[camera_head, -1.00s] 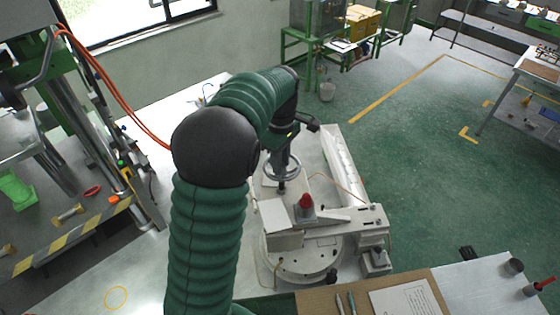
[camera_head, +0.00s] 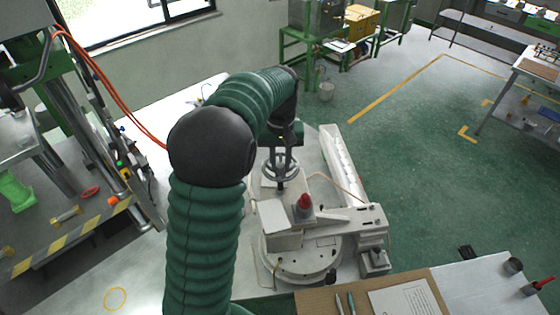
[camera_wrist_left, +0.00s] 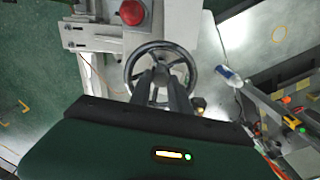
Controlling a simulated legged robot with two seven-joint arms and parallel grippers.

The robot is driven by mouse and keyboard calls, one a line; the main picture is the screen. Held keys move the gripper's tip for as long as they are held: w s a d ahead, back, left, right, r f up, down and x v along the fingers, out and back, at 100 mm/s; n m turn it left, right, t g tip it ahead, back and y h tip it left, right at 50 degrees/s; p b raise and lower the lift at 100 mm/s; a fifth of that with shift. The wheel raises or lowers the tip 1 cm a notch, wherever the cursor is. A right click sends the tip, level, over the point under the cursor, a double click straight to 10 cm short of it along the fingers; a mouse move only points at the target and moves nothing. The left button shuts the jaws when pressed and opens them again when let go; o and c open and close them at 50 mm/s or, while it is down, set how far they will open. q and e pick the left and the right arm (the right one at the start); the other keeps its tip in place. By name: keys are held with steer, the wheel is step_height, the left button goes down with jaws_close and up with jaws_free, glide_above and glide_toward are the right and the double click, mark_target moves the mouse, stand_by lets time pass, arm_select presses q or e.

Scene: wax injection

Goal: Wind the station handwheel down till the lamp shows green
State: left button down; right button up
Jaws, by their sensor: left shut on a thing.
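The station handwheel (camera_head: 279,172) is a spoked metal wheel on top of the pale wax station (camera_head: 302,268). In the left wrist view the handwheel (camera_wrist_left: 186,52) shows its rim and spokes behind my fingers. My left gripper (camera_head: 280,152) reaches down onto the wheel from above. In the left wrist view the two fingers of the left gripper (camera_wrist_left: 163,75) lie across the near part of the wheel, shut on it. The lamp (camera_head: 304,201) is a dome on the station showing red; the red lamp (camera_wrist_left: 132,12) is also at the top of the wrist view. My right gripper is out of view.
A board with pens and a paper (camera_head: 405,297) lies at the bottom front. A press frame with a striped edge (camera_head: 75,235) stands at the left. A pale table (camera_head: 490,280) with small items is at the lower right.

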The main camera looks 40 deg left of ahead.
arm_select(q)
steer(key=m, duration=0.7)
steer(key=shift+d, duration=0.1)
steer(key=m, duration=0.6)
steer(key=shift+m, duration=0.3)
steer(key=m, duration=0.5)
steer(key=shift+d+m+p, duration=0.1)
steer(key=shift+m+p, duration=0.2)
steer(key=m, duration=0.4)
steer(key=shift+m, duration=0.4)
steer(key=shift+r+p, duration=0.1)
steer(key=shift+p, duration=0.2)
steer(key=c, duration=1.5)
jaws_free()
